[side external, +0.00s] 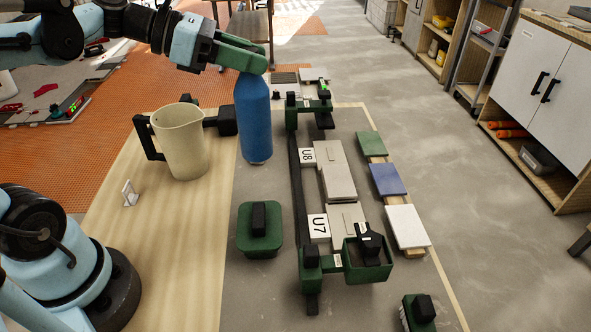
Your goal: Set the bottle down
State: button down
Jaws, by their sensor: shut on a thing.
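The blue bottle (254,120) is upright at the far part of the grey work surface, just right of the wooden strip. My gripper (246,62), with green fingers, comes in from the upper left and is shut on the bottle's top. The fingers hide the bottle's neck and cap. The bottle's base is at or very close to the grey surface; I cannot tell for sure whether it touches.
A cream pitcher (182,140) stands left of the bottle, with a black block (227,121) between them. A green-and-black frame (294,170) with tiles lies to the right. A green handled block (259,230) sits nearer. Grey surface between block and bottle is clear.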

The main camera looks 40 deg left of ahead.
aim_at(254, 120)
jog(key=shift+f, duration=5.65)
jog(key=c, duration=0.7)
grip_release()
jog(key=shift+f, duration=0.15)
jog(key=shift+o, duration=0.2)
